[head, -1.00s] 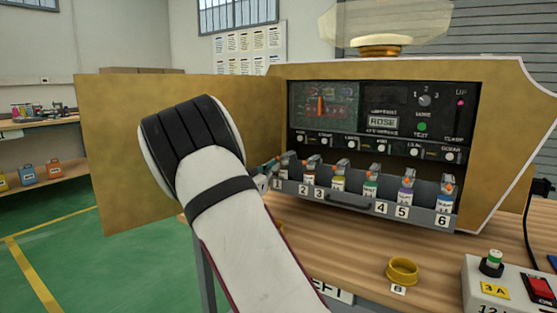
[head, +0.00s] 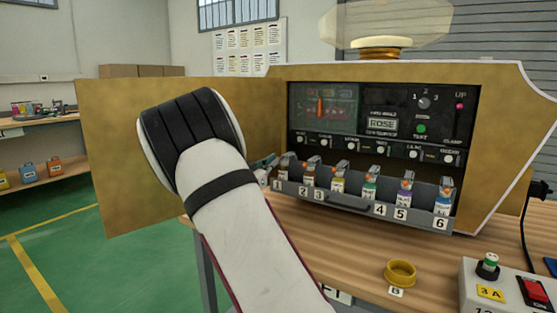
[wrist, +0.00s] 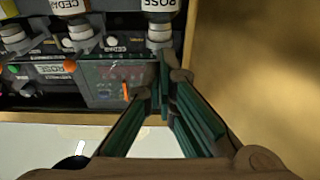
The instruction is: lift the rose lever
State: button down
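The bottle labelled ROSE (wrist: 160,6) hangs at the top of the wrist view, with a pale grey nozzle fitting (wrist: 160,35) under it. My gripper (wrist: 160,90) is just below that fitting, with its green-padded fingers angled toward each other and a gap between them. A thin dark piece shows between the fingertips; I cannot tell whether it is the rose lever or whether the fingers touch it. In the head view my arm hides most of the gripper, near slot 1 (head: 277,184) of the bottle rack. The machine's display (head: 382,124) reads ROSE.
The gold door panel (head: 110,150) stands open left of the machine, and its wall (wrist: 260,70) is close right of my gripper. A CEDAR bottle (wrist: 68,5) is beside the rose bottle. A yellow ring (head: 400,272) and a button box (head: 515,285) are on the wooden table.

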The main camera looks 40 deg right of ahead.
jog(key=shift+r+p, duration=0.35)
jog(key=shift+r, duration=0.25)
jog(key=shift+d+r+p, duration=0.2)
jog(key=shift+r+p, duration=0.5)
jog(key=shift+r, duration=0.1)
jog(key=shift+w+d+r+p, duration=0.15)
jog(key=shift+d+r+p, duration=0.15)
jog(key=shift+r+p, duration=0.4)
jog(key=shift+r, duration=0.1)
